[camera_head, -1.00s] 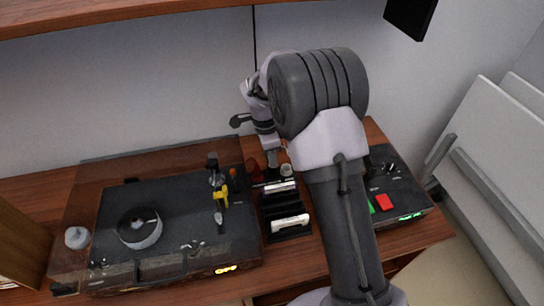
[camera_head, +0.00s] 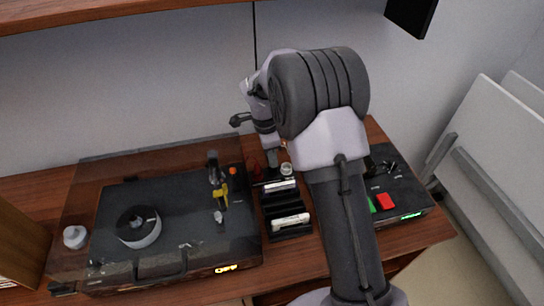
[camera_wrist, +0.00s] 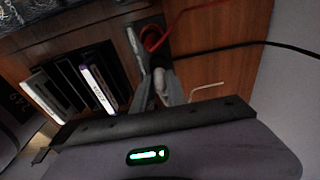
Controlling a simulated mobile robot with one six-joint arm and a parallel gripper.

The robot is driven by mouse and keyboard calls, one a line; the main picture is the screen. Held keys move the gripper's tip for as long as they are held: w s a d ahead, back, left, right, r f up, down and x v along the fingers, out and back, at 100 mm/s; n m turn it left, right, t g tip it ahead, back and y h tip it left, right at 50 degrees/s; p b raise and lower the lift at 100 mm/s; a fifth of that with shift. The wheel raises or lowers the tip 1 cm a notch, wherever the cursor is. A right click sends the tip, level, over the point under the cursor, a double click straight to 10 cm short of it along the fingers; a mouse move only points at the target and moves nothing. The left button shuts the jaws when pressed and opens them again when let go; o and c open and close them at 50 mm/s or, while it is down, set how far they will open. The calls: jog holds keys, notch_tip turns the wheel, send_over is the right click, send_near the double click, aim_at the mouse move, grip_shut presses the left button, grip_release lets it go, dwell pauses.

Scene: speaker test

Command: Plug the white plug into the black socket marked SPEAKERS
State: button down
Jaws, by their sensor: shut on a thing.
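My gripper (camera_wrist: 157,96) is shut on a small pale piece (camera_wrist: 160,80), seen between the fingers in the wrist view. It looks like the white plug, but the fingers hide most of it. A thin white cable (camera_wrist: 207,87) shows just right of the fingers. In the head view my gripper (camera_head: 272,165) points down at the back of the desk, between the two devices, partly behind my arm. I cannot make out the black socket or the SPEAKERS marking in either view.
A record player (camera_head: 180,262) under a clear lid stands left. A black rack (camera_head: 268,209) holds a few cassette-like cases. A black device (camera_head: 405,197) with red and green buttons stands right, partly behind my arm. Red (camera_wrist: 190,10) and black (camera_wrist: 240,43) cables lie near my gripper.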

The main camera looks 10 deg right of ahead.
jog(key=shift+f+b, duration=0.5)
jog(key=shift+f, duration=0.15)
jog(key=c, duration=1.3)
grip_release()
jog(key=shift+o, duration=0.6)
jog(key=o, duration=0.3)
jog(key=shift+r, duration=0.15)
jog(key=shift+r+p, duration=1.7)
jog(key=shift+r, duration=0.7)
